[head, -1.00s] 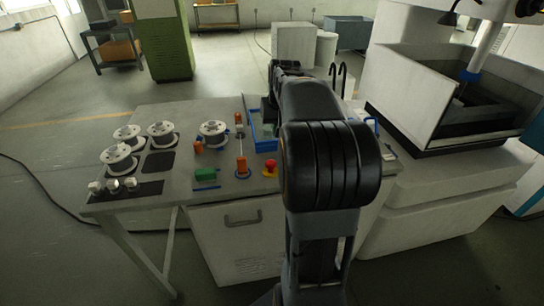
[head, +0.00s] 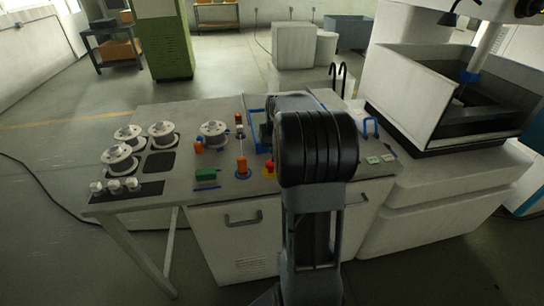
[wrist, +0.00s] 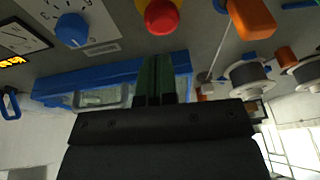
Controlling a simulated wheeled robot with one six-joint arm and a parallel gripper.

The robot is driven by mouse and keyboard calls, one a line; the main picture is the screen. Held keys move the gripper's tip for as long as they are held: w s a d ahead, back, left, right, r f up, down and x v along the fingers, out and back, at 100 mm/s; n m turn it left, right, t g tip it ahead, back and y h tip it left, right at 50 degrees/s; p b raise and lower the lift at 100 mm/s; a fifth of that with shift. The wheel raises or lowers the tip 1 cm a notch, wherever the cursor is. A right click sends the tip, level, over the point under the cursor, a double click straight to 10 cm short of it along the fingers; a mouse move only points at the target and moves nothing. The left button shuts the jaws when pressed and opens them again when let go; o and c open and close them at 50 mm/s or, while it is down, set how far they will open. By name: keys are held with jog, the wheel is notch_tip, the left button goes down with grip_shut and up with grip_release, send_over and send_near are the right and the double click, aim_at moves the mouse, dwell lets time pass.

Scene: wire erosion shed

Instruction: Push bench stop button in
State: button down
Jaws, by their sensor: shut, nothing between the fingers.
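The bench stop button is a red mushroom head on a yellow base. In the head view the stop button (head: 268,168) sits near the bench's front edge, partly covered by my arm. In the wrist view the stop button (wrist: 161,15) is at the top edge, cut off by the frame. My gripper (wrist: 155,62) is shut and empty in the wrist view, its fingertips apart from the button and below it in the picture. My arm hides the gripper in the head view.
A blue-rimmed tray (wrist: 65,90) lies beside the fingers. An orange handle (head: 242,164) and a green block (head: 206,175) stand left of the button. Several wire spools (head: 120,158) are on the bench's left. A blue knob (wrist: 72,30) is on a panel near the button.

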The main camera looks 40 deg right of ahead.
aim_at(271, 167)
jog(key=shift+a+f, duration=0.15)
jog(key=shift+f, duration=0.85)
jog(key=shift+a+f, duration=0.15)
jog(key=shift+f, duration=0.8)
